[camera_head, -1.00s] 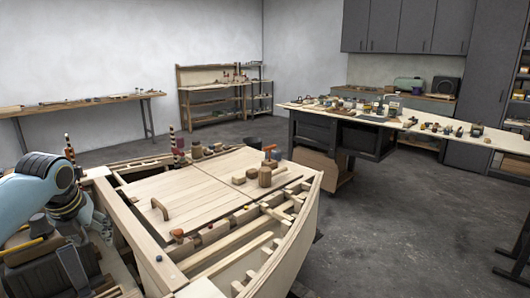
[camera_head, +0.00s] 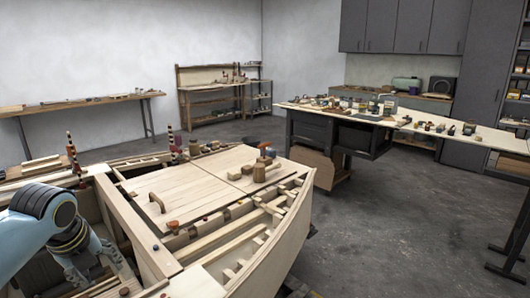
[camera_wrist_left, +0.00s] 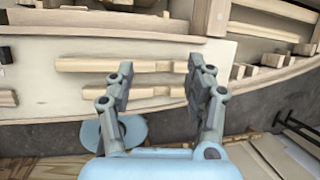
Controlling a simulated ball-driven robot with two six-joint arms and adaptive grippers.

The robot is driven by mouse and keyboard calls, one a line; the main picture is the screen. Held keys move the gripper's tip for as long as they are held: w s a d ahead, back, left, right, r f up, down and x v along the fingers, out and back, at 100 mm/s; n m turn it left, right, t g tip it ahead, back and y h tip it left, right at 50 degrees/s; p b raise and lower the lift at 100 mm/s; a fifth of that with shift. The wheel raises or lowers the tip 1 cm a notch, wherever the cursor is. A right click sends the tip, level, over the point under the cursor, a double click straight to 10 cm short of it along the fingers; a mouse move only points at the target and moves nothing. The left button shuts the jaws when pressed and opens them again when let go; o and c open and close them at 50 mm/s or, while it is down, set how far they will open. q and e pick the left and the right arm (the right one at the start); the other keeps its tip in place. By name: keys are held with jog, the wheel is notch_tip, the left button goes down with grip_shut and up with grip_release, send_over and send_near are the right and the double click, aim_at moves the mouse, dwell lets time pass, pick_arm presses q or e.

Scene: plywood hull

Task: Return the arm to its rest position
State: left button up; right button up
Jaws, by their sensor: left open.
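My left arm comes in at the lower left of the head view, with its pale blue and dark grey links over the near left part of the plywood hull (camera_head: 165,258). My left gripper (camera_head: 80,272) points down there, partly cut off by the frame edge. In the left wrist view, its two grey fingers (camera_wrist_left: 158,78) are spread apart with nothing between them. Pale wooden strips (camera_wrist_left: 90,65) lie beyond the fingertips on a light panel. My right gripper is not in view.
A workbench with many small items (camera_head: 400,118) stands behind to the right. The grey floor (camera_head: 390,220) on the right is open.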

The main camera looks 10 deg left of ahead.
pick_arm(q)
jog(key=s+d+r+n, duration=0.1)
jog(key=s+d+n, duration=0.3)
jog(key=s+n, duration=0.45)
jog(key=s+d+r+n+h, duration=0.15)
jog(key=s+d+n, duration=0.25)
jog(key=s+n, duration=0.45)
jog(key=s+d+r+n+y, duration=0.15)
jog(key=s+d+n, duration=0.25)
jog(key=s+n, duration=0.4)
jog(key=s+a+f+g+h+b, duration=0.2)
jog(key=f+b, duration=1.1)
jog(key=f, duration=2.8)
jog(key=s+a+f+g+y+b, duration=0.1)
jog(key=s+f+b, duration=0.8)
jog(key=s+f, duration=1)
notch_tip(320, 180, down, 4)
jog(key=shift+s+a+f+m+g, duration=0.2)
jog(key=shift+s+m+g, duration=0.1)
jog(key=shift+s, duration=0.1)
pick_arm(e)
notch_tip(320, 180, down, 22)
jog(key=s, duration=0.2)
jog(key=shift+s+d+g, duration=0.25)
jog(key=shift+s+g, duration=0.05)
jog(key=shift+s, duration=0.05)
pick_arm(q)
jog(key=shift+s, duration=0.1)
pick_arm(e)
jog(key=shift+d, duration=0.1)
